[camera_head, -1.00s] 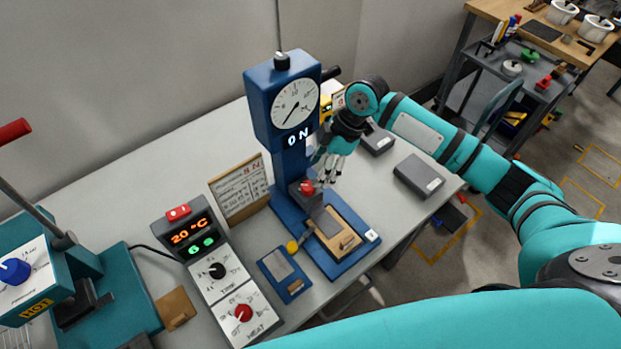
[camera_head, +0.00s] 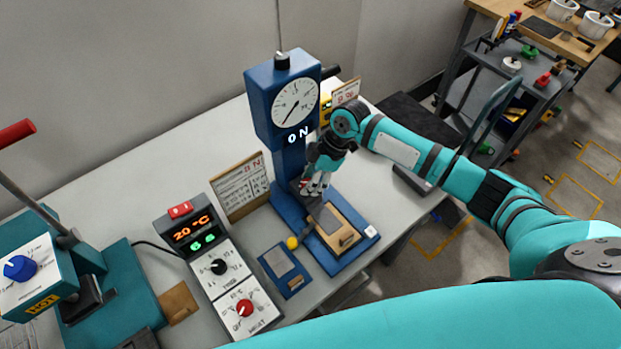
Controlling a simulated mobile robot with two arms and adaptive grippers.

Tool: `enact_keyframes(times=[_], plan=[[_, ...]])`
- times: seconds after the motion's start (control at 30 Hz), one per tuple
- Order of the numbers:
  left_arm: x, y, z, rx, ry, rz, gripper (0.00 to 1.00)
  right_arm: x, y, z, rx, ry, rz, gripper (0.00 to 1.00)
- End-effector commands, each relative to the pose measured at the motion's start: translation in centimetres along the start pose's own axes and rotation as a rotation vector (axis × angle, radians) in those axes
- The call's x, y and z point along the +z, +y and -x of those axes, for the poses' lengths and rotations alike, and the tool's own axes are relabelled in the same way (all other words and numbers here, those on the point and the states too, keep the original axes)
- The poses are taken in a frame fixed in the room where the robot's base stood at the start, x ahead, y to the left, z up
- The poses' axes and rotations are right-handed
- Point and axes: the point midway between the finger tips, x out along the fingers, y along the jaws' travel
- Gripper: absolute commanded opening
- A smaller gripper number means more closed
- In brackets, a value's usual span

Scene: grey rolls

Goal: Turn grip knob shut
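Contact and finger opening are too small to make out. A clamp block with a wooden piece (camera_head: 344,240) lies on the blue base (camera_head: 361,251) just in front. My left gripper is not in view.
A control box (camera_head: 205,241) with a red switch, "20°C" display and knobs stands left of the stand. A teal press (camera_head: 112,278) with a red-tipped lever is farther left. A sign board (camera_head: 241,187) and small blue tray (camera_head: 284,270) are close by. A grey cart (camera_head: 490,95) stands behind right.

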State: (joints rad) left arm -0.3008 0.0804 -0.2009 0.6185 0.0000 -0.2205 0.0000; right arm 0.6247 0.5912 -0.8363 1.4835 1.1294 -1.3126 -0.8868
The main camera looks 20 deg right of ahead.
Motion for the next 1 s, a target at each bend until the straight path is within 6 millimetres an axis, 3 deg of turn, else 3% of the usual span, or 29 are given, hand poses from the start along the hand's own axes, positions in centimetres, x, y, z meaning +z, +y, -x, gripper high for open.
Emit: enact_keyframes(times=[0.03, 0.17, 0.47, 1.0], plan=[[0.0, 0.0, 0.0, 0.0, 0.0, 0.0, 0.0, 0.0, 0.0, 0.0, 0.0, 0.0, 0.0, 0.19], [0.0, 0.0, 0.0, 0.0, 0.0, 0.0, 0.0, 0.0, 0.0, 0.1, 0.0, 0.0, 0.0, 0.02], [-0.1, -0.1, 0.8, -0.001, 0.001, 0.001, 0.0, -0.1, -0.1, 0.3, 0.016, 0.001, -0.042, 0.02], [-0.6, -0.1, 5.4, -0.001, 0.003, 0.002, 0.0, -0.3, -0.3, 0.4, 0.148, 0.002, -0.358, 0.02]])
